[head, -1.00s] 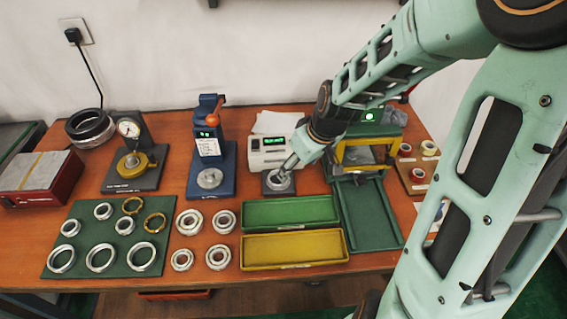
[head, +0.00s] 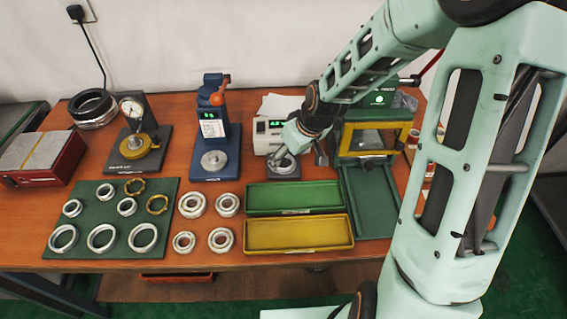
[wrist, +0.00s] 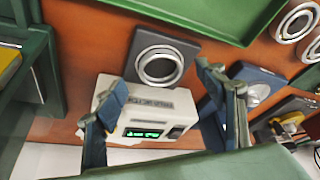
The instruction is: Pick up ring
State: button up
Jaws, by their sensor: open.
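A silver ring (wrist: 159,66) lies flat on the dark square plate (wrist: 178,48) of the white digital scale (wrist: 150,112). In the head view the ring (head: 285,165) is partly hidden by my gripper (head: 298,157). My gripper is open and empty.
A green tray (head: 295,187) and a yellow tray (head: 300,234) lie in front of the scale. A blue press (head: 214,130) stands left, and a green-yellow machine (head: 346,140) close right. Several rings lie on a green mat (head: 77,221) and the bare table.

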aim_at(284, 161)
jog(key=shift+x, duration=1.55)
jog(key=shift+w+r, duration=0.1)
jog(key=c, duration=1.3)
jog(key=shift+r, duration=0.5)
notch_tip(284, 161, up, 2)
jog(key=shift+r, duration=0.2)
jog(key=s+a+r+p, duration=0.1)
jog(key=s+a+r, duration=0.7)
jog(key=s, duration=0.3)
jog(key=shift+r, duration=0.85)
